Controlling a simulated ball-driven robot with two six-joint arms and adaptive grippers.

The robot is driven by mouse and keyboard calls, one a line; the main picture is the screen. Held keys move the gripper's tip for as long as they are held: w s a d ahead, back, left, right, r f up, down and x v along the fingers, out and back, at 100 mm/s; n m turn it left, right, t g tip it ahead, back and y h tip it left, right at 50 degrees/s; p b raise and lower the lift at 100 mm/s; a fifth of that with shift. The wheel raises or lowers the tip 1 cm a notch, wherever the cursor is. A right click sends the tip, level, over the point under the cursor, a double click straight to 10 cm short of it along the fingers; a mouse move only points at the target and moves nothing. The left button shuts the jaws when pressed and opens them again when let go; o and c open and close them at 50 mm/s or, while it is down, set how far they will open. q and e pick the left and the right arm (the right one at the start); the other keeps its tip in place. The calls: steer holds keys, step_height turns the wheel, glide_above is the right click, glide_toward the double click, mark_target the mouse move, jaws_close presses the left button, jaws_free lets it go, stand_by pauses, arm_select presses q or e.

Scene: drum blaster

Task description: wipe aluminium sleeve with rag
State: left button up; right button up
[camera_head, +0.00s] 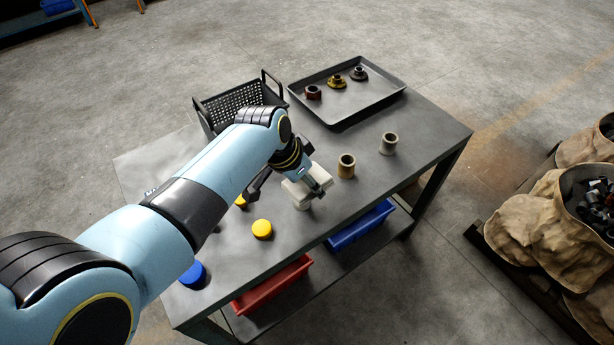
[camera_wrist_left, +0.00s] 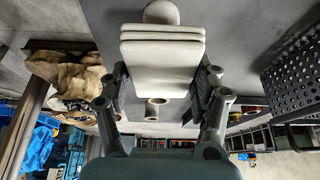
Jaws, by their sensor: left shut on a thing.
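My left gripper (camera_head: 318,186) is shut on a folded whitish rag (camera_head: 296,191), held above the table near its front edge. In the left wrist view the rag (camera_wrist_left: 162,62) is a layered pad between the two fingers. A pale rounded piece (camera_head: 303,204) shows just below the rag, mostly hidden by it; I cannot tell whether they touch or whether it is the aluminium sleeve. A brass-coloured sleeve (camera_head: 347,166) stands upright to the right of the rag. A grey metal sleeve (camera_head: 388,144) stands upright farther right. My right gripper is not in view.
A dark tray (camera_head: 345,112) with three small flanged parts lies at the back. A black perforated basket (camera_head: 238,105) stands behind my arm. Yellow caps (camera_head: 262,229) and a blue cap (camera_head: 193,274) sit at the left. Red (camera_head: 272,286) and blue (camera_head: 358,228) bins are below.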

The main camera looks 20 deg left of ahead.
mark_target(292, 190)
arm_select(q)
steer(key=shift+s+a+r+p, duration=0.15)
steer(key=shift+s+a+p, duration=0.6)
steer(key=shift+s+p, duration=0.3)
steer(key=shift+s+a+p, duration=0.4)
steer(key=shift+s, duration=0.25)
steer(key=shift+w, duration=0.1)
steer(key=shift+w+d+f+b, duration=0.1)
steer(key=shift+w+d+b, duration=0.5)
steer(key=shift+w, duration=0.25)
steer(key=shift+w+d+f+b, duration=0.1)
steer(key=shift+w+d+b, duration=0.3)
steer(key=shift+w+d, duration=0.35)
steer(key=shift+w+a, duration=0.1)
steer(key=shift+s+a+r+p, duration=0.2)
steer(key=shift+s+a+p, duration=0.5)
steer(key=shift+s+p, duration=0.35)
steer(key=shift+s+a+p, duration=0.5)
steer(key=shift+s+p, duration=0.05)
steer(key=shift+s, duration=0.1)
steer(key=shift+s+f, duration=0.1)
steer(key=shift+f, duration=0.05)
